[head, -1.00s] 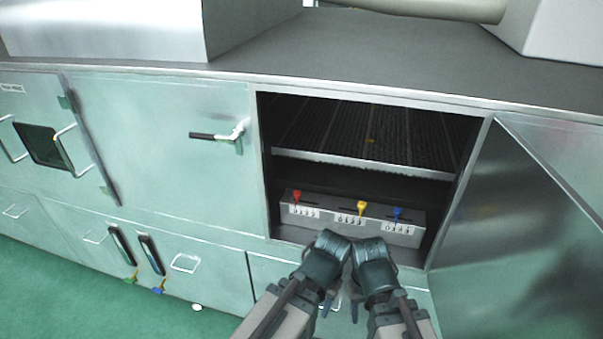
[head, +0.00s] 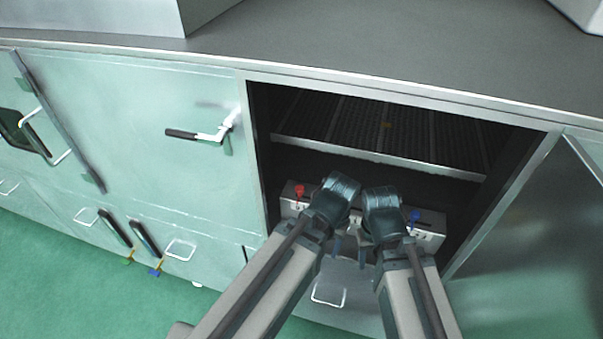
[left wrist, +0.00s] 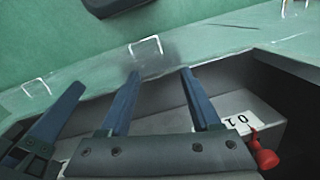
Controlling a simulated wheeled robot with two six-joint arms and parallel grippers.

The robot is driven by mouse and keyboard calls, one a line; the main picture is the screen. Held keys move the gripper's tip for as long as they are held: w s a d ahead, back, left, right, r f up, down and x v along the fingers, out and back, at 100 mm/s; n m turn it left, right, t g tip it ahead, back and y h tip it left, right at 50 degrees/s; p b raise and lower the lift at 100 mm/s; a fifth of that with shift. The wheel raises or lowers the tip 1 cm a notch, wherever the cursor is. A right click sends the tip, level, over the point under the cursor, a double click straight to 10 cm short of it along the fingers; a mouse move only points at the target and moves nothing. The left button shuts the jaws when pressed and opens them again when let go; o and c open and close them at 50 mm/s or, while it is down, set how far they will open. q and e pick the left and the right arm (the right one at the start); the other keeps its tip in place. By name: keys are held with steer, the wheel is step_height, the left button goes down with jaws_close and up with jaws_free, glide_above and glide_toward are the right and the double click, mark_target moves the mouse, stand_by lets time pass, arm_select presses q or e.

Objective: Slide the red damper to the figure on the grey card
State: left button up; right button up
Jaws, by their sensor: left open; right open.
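The red damper (head: 299,190) stands at the left end of a grey box inside the open cabinet. It shows in the left wrist view (left wrist: 264,157) at lower right, beside a white number strip (left wrist: 238,126) with 0 and 1 readable. My left gripper (head: 337,246) is in front of the box, right of the red damper and apart from it. Its two blue fingers (left wrist: 160,74) are spread and empty. My right gripper (head: 364,256) is close beside it, also in front of the box; its fingers are partly hidden. I see no grey card.
The blue damper (head: 414,216) stands at the box's right end. A dark shelf (head: 375,157) spans the cabinet above the box. The open door (head: 535,235) stands at right. A closed door with a handle (head: 200,134) is at left.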

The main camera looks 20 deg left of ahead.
mark_target(300, 188)
arm_select(q)
steer(key=w+a+r+n+p, duration=0.3)
steer(key=w+r+p, duration=0.1)
steer(key=r, duration=0.1)
steer(key=w+a+r+n+p, duration=0.3)
steer(key=w+r+n+p, duration=0.1)
steer(key=r+p, duration=0.1)
steer(key=w+a+r+n+h+p, duration=0.1)
steer(key=w+a+r+n+p, duration=0.3)
steer(key=w, duration=0.1)
steer(key=shift+r, duration=0.4)
steer(key=shift+f, duration=0.1)
arm_select(e)
step_height(300, 188, up, 15)
steer(key=shift+f, duration=0.15)
arm_select(q)
steer(key=shift+f, duration=0.1)
arm_select(e)
steer(key=shift+w+f, duration=0.1)
arm_select(q)
step_height(300, 188, down, 7)
steer(key=b, duration=0.7)
steer(key=shift+f, duration=0.2)
arm_select(e)
step_height(300, 188, down, 7)
steer(key=shift+f, duration=0.15)
arm_select(q)
steer(key=shift+r, duration=0.1)
jaws_close()
